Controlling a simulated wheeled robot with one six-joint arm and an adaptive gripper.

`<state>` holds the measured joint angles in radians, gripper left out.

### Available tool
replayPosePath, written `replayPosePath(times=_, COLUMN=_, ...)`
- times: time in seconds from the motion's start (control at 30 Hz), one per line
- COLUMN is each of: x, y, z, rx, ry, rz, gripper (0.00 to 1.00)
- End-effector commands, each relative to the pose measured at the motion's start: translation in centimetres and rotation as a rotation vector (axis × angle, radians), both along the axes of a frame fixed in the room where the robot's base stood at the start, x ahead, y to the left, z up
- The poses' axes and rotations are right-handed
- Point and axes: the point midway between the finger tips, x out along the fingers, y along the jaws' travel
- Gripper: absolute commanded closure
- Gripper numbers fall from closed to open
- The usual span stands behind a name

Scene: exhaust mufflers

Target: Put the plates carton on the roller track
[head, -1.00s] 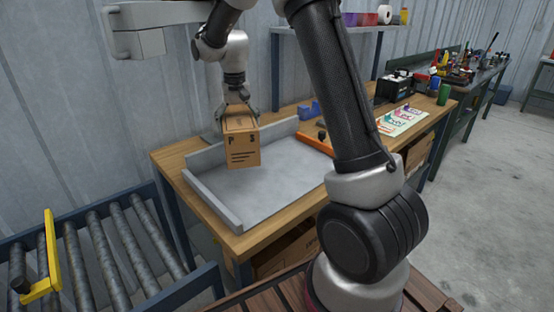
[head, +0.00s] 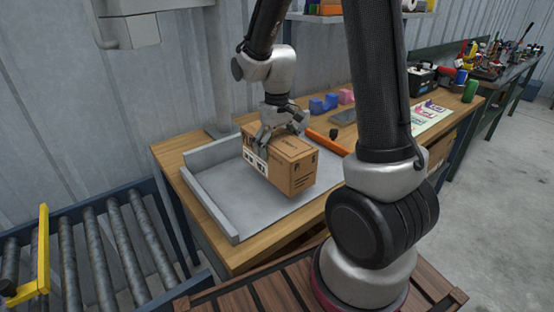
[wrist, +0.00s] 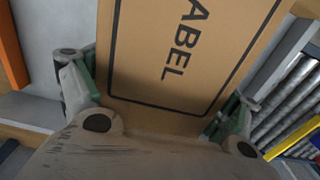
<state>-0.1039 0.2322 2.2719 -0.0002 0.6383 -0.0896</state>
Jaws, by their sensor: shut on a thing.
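The brown carton (head: 286,166) is in my gripper (head: 280,130), above the grey tray (head: 229,216) on the wooden bench. It has dark print and white marks on its side, but I cannot read a name there. In the wrist view the carton (wrist: 184,50) fills the middle, with "LABEL" printed on its face and a finger at each side. My gripper is shut on it. Whether the carton's underside touches the tray is unclear. The roller track (head: 103,245) lies at the lower left in the head view and shows at the right edge in the wrist view (wrist: 290,105).
A yellow bar (head: 43,250) stands across the roller track's left part; the rollers right of it are bare. The tray has a raised rim on its left and back. An orange bar (head: 328,143), blue and pink blocks and a printed sheet (head: 425,117) lie on the bench to the right.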

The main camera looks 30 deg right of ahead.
Motion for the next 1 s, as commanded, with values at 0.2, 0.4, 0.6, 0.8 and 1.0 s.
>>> replayPosePath(times=0.2, x=0.0, y=0.0, z=-2.5, rx=0.0, ry=0.002, rz=0.0, gripper=0.68)
replayPosePath(times=0.4, x=0.1, y=0.0, z=-4.0, rx=0.0, ry=-0.002, rz=-0.001, gripper=0.68)
replayPosePath(times=0.6, x=0.1, y=0.0, z=-4.0, rx=0.0, ry=-0.002, rz=-0.001, gripper=0.68)
replayPosePath(times=0.8, x=0.0, y=0.0, z=-4.3, rx=0.0, ry=-0.001, rz=-0.001, gripper=0.02)
replayPosePath(times=1.0, x=0.0, y=0.0, z=-4.3, rx=0.0, ry=-0.001, rz=-0.001, gripper=0.0)
